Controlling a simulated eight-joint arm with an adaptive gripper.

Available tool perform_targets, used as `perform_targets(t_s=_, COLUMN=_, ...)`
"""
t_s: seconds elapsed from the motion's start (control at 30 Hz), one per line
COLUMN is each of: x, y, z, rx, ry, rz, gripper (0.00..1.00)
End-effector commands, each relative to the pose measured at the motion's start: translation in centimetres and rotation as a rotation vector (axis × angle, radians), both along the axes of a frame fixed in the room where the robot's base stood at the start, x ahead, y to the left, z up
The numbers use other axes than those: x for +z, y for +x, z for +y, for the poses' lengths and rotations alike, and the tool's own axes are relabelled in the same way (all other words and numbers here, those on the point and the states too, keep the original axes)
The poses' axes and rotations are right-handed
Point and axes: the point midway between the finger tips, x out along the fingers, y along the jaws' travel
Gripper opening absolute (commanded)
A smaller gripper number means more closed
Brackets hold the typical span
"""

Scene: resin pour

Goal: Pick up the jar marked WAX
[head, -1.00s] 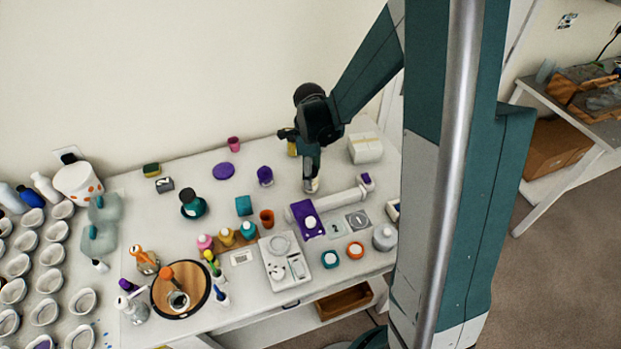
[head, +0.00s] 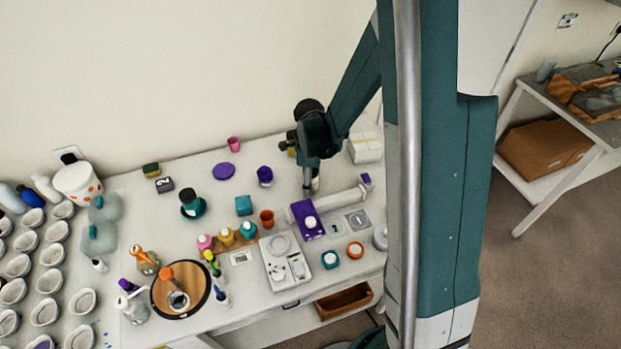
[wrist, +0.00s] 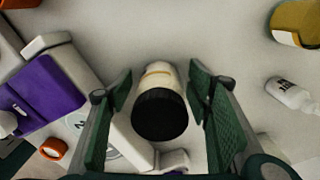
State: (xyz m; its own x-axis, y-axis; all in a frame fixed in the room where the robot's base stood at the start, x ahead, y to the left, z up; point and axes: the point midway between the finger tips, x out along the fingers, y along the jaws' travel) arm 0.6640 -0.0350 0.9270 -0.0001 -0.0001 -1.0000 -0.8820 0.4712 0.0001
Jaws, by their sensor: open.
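In the wrist view, a small jar with a black lid and a cream body with an orange band (wrist: 158,76) is between the two fingers of my gripper (wrist: 162,88). The fingers are open, with a gap on each side of the jar. No WAX marking can be read on it. In the head view, my gripper (head: 309,184) points down over the back right of the table, and its fingers are too small to make out there. The jar's base is hidden in the wrist view by its lid and body.
In the wrist view, a white bottle (wrist: 288,93) and a yellow container (wrist: 297,22) are to the right. The tabletop left of my gripper has some free room.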

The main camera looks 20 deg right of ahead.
Motion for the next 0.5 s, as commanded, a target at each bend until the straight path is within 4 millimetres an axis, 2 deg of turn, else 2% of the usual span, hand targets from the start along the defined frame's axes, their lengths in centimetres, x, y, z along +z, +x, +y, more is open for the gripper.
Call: perform_targets(t_s=0.5, x=0.02, y=-0.01, z=0.00, rx=0.000, ry=0.000, rz=0.000, gripper=0.50)
